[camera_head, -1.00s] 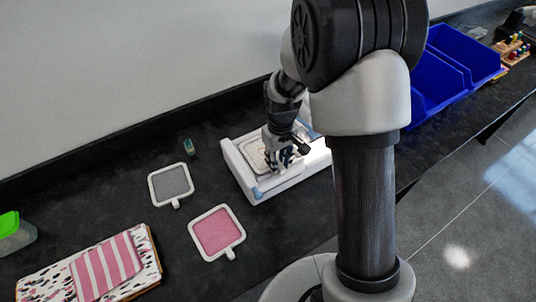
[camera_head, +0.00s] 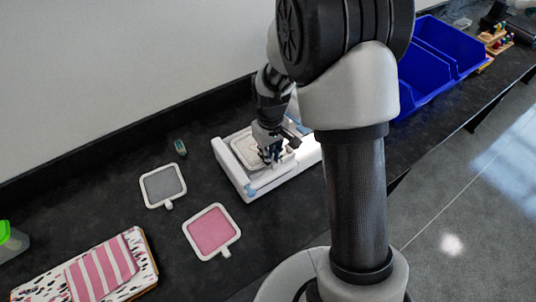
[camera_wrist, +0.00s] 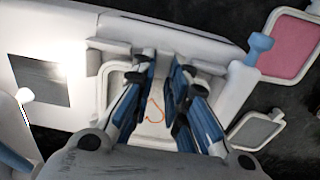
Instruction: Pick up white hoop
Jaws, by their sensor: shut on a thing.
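The white hoop (camera_head: 243,149) is a rounded white frame with light fabric, lying at the white machine (camera_head: 232,176) on the counter. In the wrist view the hoop (camera_wrist: 113,92) shows below and between my fingers, with an orange stitched line on its fabric. My gripper (camera_head: 270,158) points down over the hoop's right part in the head view. In the wrist view my gripper (camera_wrist: 163,68) has its blue and black fingers close together on the hoop's edge. The fingers hide the exact contact, and I cannot tell whether the hoop is lifted.
A grey-filled hoop (camera_head: 163,186) and a pink-filled hoop (camera_head: 211,231) lie left of the machine. A small green bottle (camera_head: 180,147) stands behind them. Patterned fabric (camera_head: 42,280) lies at front left. Blue bins (camera_head: 445,48) stand at right. The dark counter between is clear.

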